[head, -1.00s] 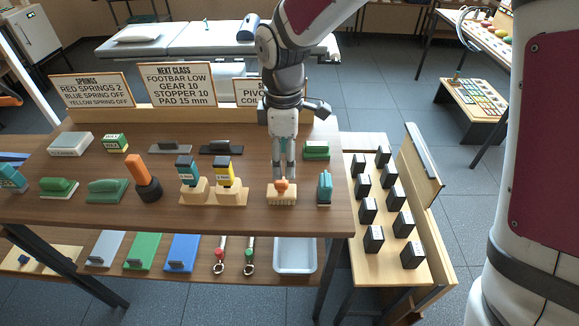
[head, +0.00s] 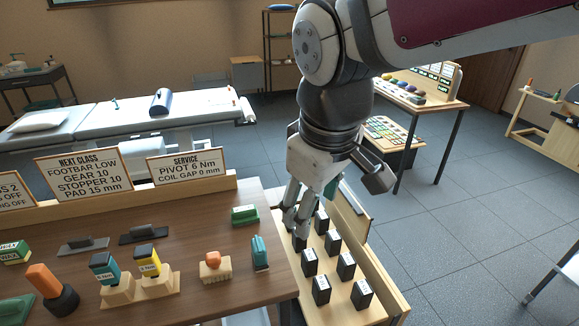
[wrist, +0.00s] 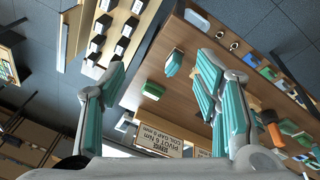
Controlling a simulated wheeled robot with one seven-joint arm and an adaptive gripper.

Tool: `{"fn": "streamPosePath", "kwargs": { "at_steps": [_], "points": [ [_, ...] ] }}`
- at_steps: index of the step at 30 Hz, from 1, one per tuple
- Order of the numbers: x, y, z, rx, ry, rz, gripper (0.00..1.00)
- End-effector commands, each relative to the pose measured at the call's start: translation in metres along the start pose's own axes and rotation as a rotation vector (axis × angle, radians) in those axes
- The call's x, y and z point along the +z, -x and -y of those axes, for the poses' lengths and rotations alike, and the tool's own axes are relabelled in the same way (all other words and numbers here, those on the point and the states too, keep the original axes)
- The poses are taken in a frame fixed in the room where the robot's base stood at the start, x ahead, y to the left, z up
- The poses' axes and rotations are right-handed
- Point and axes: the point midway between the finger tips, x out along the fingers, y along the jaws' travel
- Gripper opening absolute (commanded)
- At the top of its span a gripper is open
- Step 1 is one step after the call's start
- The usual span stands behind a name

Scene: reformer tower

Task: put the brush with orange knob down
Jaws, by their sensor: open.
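The brush with orange knob (head: 215,268) stands upright on the wooden table (head: 205,303), near its front right part, with its pale block below and the orange knob on top. Nothing touches it. My gripper (head: 296,222) is up and to the right of the brush, past the table's right edge, over the side rack in the head view. In the wrist view my gripper (wrist: 160,66) has its teal-padded fingers spread wide with nothing held between them. I cannot make out the brush for certain in the wrist view.
A teal brush (head: 260,253) and a green block (head: 245,215) stand near the brush. Two torque-style drivers (head: 148,262) sit in wooden stands to its left. The side rack (head: 335,298) holds several black blocks. Signs (head: 83,175) line the table's back edge.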

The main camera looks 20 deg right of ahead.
Motion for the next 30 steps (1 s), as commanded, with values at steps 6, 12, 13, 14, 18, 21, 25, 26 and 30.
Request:
{"fn": "streamPosePath", "kwargs": {
  "at_steps": [6,12,13,14,18,21,25,26,30],
  "points": [
    [0.062,0.020,0.001,0.004,-0.330,-0.082,0.57],
    [0.087,0.022,0.007,-0.011,-0.479,-0.117,0.57],
    [0.089,0.023,0.007,-0.012,-0.487,-0.120,0.57],
    [0.090,0.023,0.007,-0.012,-0.494,-0.121,0.57],
    [0.091,0.022,0.007,-0.014,-0.501,-0.122,0.57],
    [0.090,0.023,0.007,-0.013,-0.499,-0.122,0.57],
    [0.090,0.028,0.007,-0.011,-0.498,-0.128,0.57],
    [0.090,0.029,0.007,-0.010,-0.497,-0.130,0.57],
    [0.089,0.028,0.007,-0.010,-0.497,-0.130,0.57]
  ]
}}
